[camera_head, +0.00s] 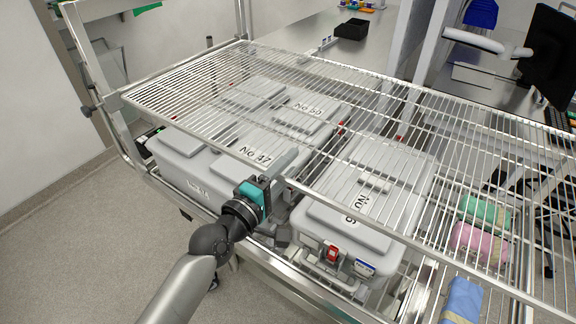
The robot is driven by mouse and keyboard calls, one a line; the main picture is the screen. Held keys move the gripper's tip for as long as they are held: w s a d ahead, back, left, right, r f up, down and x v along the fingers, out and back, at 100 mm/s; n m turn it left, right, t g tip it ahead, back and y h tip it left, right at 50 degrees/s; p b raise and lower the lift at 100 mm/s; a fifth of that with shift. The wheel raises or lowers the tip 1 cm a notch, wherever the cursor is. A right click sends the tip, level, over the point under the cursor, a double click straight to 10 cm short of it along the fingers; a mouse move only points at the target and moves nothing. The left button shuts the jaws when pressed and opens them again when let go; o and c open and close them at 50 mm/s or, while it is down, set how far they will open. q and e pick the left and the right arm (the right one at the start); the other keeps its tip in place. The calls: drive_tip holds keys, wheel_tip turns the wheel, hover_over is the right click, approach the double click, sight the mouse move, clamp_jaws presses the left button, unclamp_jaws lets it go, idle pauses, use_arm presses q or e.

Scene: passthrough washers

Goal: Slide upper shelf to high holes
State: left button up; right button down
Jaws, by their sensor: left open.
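The upper shelf (340,207) is a flat silver wire rack that spans most of the head view, above grey lidded boxes. It sits in a metal cart frame, with an upright post (242,20) at its back left corner. My left gripper (284,168) comes in from the lower left and is open at the middle of the shelf's front rail. I cannot tell whether the rail lies between its fingers. The high holes cannot be made out. My right gripper is not in view.
Grey boxes, including No 47 (235,145) and No 6 (345,222), stand below the shelf. Green (484,212), pink (478,243) and blue (461,301) bundles lie at the right. A bench with a black tray (352,29) stands behind. The floor at left is clear.

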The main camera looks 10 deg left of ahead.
use_arm(q)
clamp_jaws()
idle(0.4)
idle(1.0)
